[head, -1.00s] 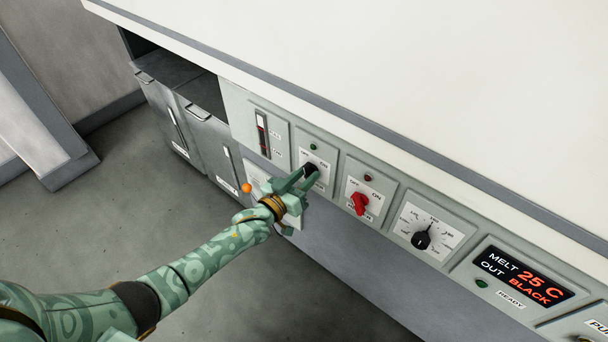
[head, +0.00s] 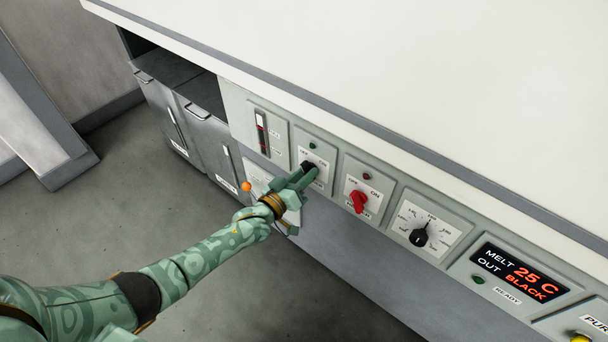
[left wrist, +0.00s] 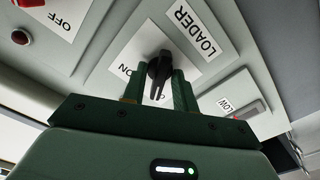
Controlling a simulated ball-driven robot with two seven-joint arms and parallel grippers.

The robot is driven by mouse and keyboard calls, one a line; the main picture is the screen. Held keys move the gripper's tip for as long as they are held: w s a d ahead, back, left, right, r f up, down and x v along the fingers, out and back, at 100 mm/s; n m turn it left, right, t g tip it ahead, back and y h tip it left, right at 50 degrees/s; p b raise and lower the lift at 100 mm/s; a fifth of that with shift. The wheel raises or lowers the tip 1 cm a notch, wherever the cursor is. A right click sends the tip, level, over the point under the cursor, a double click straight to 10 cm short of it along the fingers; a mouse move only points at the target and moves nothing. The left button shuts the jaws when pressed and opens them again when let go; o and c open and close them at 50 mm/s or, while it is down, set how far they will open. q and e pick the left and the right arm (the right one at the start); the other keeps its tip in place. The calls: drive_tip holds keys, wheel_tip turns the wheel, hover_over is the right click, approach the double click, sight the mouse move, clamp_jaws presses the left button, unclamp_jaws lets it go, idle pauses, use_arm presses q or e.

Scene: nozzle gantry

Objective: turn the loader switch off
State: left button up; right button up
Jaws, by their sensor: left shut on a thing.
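The loader switch is a black rotary knob (head: 306,166) on a pale green plate with OFF and ON marks. My left gripper (head: 302,177) is at it, with its fingers covering part of the knob in the head view. In the left wrist view the knob (left wrist: 159,72) stands between the two green fingers (left wrist: 159,90), which are shut on it. The LOADER label (left wrist: 197,28) is beside it there. The knob's white line lies between the ON mark and a partly hidden mark. A small green lamp (head: 312,146) is above the switch. My right gripper is not in view.
A red knob (head: 358,202) is on the plate to the right, followed by a black dial (head: 419,237) and a display (head: 519,272). A level gauge (head: 262,134) is to the left. The overhanging white top (head: 400,90) runs above the panel. The floor in front is clear.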

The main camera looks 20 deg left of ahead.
use_arm(q)
drive_tip(key=o, duration=0.6)
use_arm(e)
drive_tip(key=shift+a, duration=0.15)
